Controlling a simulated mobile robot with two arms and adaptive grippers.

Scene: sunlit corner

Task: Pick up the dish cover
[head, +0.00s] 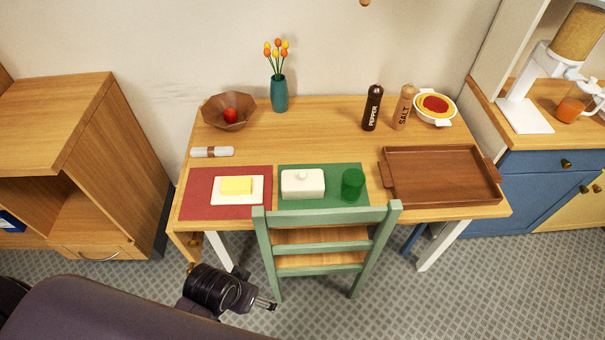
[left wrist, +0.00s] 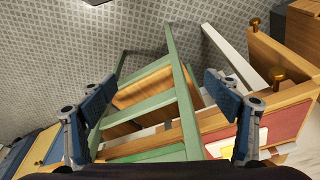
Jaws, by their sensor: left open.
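The white dish cover (head: 302,187), a rounded box shape with a small knob on top, sits on the green placemat (head: 325,169) at the front middle of the table. A green glass (head: 352,184) stands to its right, and the butter dish is to its left. My left gripper (head: 268,304) is low in front of the table, left of the green chair, well apart from the cover. In the left wrist view my left gripper (left wrist: 160,97) has its fingers wide apart with nothing held between them. The dish cover cannot be made out there. My right gripper is not in view.
The green chair (head: 325,247) stands against the table's front edge (head: 460,212). A butter slab (head: 236,185) lies on a white dish on the red placemat (head: 195,205). A brown tray (head: 440,175), pepper mill (head: 372,108), salt mill (head: 404,107), vase (head: 280,95) and bowl (head: 214,117) surround a clear table middle.

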